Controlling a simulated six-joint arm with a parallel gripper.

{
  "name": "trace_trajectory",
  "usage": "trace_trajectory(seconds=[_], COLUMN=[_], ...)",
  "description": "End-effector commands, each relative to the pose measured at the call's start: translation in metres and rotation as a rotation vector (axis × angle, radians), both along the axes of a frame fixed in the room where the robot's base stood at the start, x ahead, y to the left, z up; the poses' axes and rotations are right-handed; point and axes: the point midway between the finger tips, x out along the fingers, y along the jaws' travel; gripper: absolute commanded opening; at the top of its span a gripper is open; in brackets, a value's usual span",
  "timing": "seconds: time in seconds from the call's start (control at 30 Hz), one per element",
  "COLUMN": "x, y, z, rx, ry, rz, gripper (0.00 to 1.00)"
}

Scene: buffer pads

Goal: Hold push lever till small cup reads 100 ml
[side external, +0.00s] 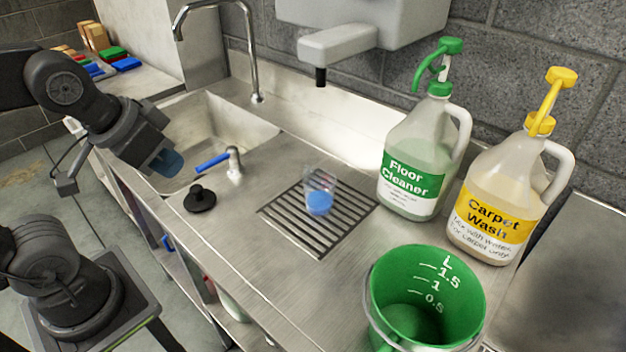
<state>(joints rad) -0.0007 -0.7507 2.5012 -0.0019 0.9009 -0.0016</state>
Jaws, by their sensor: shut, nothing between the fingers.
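The small clear cup (320,197) stands upright on a slotted drain grate (270,213) in the steel counter. It holds some blue liquid; its markings are too small to read. A grey wall dispenser (365,12) is at the top, cut off by the frame. Its push lever (338,42) juts forward, with a black nozzle (321,76) below. No stream shows under the nozzle. My gripper (165,160), with a blue tip, is shut and empty over the sink's near left edge, away from lever and cup.
Floor Cleaner (412,180) and Carpet Wash (485,218) jugs with pumps stand right of the grate. A green bucket (387,275) is at the front right.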

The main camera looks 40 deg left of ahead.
Motion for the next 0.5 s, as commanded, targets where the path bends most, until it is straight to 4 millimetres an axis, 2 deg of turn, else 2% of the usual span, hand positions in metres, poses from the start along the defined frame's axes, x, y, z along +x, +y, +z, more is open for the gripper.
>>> trace_trajectory(seconds=[0.37,0.5], x=[0.0010,0.0097], y=[0.0004,0.0055], z=[0.0007,0.0069], rx=[0.009,0.108], ry=[-0.003,-0.032], rz=[-0.008,-0.098], gripper=[0.00,0.00])
